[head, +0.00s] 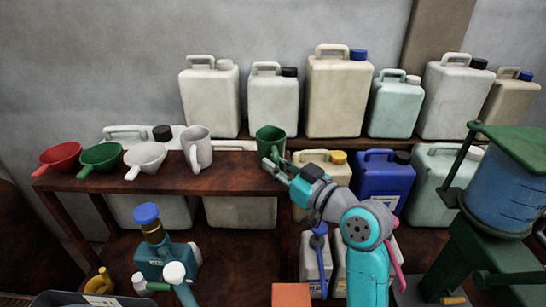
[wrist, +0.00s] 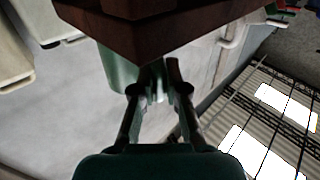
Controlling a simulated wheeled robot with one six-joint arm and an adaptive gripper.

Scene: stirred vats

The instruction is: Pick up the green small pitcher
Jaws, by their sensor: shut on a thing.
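The green small pitcher (head: 269,141) is upright at the right end of the brown wooden shelf in the head view. My gripper (head: 277,170) comes from the lower right and is shut on the pitcher, low on its near side. In the wrist view, a green strip of the pitcher (wrist: 118,72) shows to the left of my gripper's fingers (wrist: 160,68). The shelf's corner hides much of it there. The exact grip point is too dark to tell, and so is whether the pitcher's base touches the shelf.
A white pitcher (head: 198,147) stands left of the green one. White (head: 146,156), green (head: 101,157) and red (head: 60,156) scoops or funnels lie further left on the shelf (head: 232,174). Large canisters (head: 338,95) line the back. A blue vat (head: 508,190) stands at right.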

